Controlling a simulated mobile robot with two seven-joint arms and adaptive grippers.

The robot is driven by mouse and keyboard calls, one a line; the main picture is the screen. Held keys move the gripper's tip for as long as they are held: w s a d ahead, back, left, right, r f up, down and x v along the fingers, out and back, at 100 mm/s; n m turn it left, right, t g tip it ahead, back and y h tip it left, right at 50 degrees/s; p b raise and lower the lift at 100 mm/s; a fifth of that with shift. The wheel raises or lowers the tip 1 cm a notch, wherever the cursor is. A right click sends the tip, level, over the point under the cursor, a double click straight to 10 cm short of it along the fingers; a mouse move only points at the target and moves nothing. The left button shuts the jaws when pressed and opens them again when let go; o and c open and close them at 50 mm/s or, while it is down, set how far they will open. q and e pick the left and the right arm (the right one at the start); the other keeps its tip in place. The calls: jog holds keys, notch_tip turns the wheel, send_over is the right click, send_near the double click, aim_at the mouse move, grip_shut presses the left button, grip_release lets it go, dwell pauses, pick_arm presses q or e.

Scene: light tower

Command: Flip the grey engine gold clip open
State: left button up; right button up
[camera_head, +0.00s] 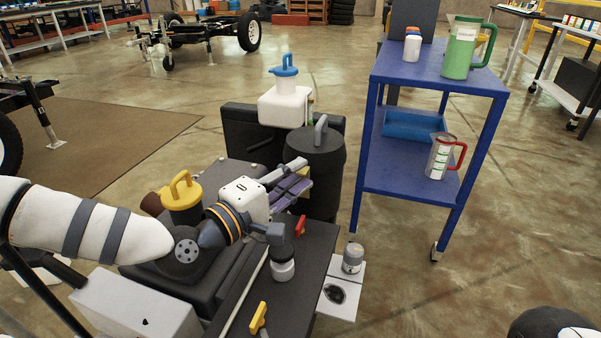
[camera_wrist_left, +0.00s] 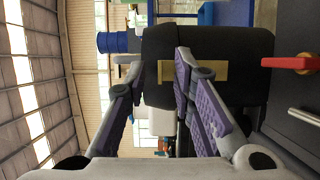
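The gold clip (camera_wrist_left: 172,73) is a flat gold strip on the side of a dark grey cylinder (camera_wrist_left: 235,50) in the left wrist view. In the head view, a small gold patch of it (camera_head: 304,171) shows beside the dark cylinder (camera_head: 325,160), which has a grey handle on top. My left gripper (camera_head: 298,176) has purple finger pads and is at the cylinder's near left side. In the left wrist view its fingertips (camera_wrist_left: 158,62) are apart, with the clip between and behind them. I cannot tell whether they touch it.
A yellow-handled cap (camera_head: 181,192), a white reservoir with a blue cap (camera_head: 285,98) and a red lever (camera_head: 300,226) surround the arm. A blue cart (camera_head: 420,75) with a green jug (camera_head: 463,50) stands to the right.

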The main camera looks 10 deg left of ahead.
pick_arm(q)
jog(key=shift+a, duration=0.1)
grip_shut()
jog(key=b, duration=0.1)
jog(key=f+b, duration=0.1)
jog(key=shift+s+f+t+h+b, duration=0.1)
jog(key=shift+s+t+h+b, duration=0.2)
jog(key=shift+b, duration=0.05)
jog(key=shift+s, duration=0.15)
jog(key=shift+r+m, duration=0.3)
jog(key=shift+r, duration=0.05)
